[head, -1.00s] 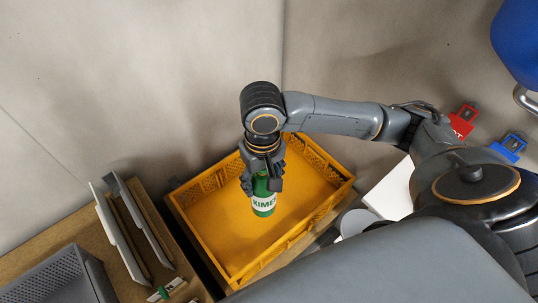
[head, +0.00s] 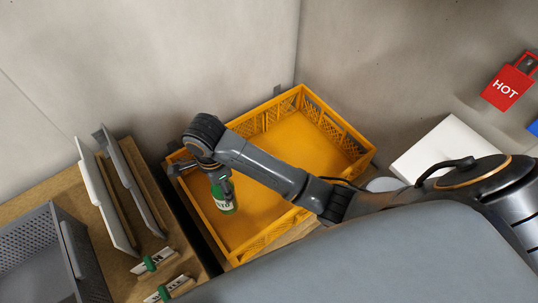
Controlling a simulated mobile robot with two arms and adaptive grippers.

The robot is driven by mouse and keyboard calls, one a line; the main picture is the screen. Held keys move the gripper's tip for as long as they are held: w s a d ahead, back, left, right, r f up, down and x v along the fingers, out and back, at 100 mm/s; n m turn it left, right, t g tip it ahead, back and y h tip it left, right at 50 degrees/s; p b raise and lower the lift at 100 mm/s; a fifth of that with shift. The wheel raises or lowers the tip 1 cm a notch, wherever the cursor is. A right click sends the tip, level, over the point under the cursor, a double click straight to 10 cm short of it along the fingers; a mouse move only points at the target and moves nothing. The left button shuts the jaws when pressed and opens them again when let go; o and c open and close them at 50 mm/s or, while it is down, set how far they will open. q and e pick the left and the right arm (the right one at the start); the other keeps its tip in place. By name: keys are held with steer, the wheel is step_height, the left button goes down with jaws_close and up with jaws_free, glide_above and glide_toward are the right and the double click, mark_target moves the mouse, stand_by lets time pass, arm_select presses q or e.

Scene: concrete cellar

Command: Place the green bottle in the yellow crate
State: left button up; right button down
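The yellow crate (head: 345,160) stands at the middle, open at the top. The green bottle (head: 224,198), with a white label, is inside its left part and looks roughly upright. My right gripper (head: 200,179) is above the crate's left side. Its fingers look spread, one out to the left over the crate rim and the other close to the bottle's upper part. My arm hides some of the crate, and the gripper hides the bottle's top. I cannot tell whether the near finger touches the bottle. My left gripper is not in view.
Left of the crate is a wooden surface with upright pale panels (head: 105,205), a grey perforated bin (head: 35,250) and small green-and-white items (head: 155,260). A white box (head: 450,150) and a red HOT tag (head: 508,85) are at the right. Concrete walls rise behind.

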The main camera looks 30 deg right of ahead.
steer(key=w+d+f+b, duration=0.1)
steer(key=w+d+f, duration=0.7)
steer(key=d+f, duration=0.3)
steer(key=shift+d+f, duration=0.15)
steer(key=shift+f, duration=0.8)
steer(key=shift+f, duration=0.15)
steer(key=shift+c, duration=1.9)
jaws_free()
steer(key=shift+s, duration=0.1)
step_height(320, 180, up, 12)
steer(key=p, duration=0.1)
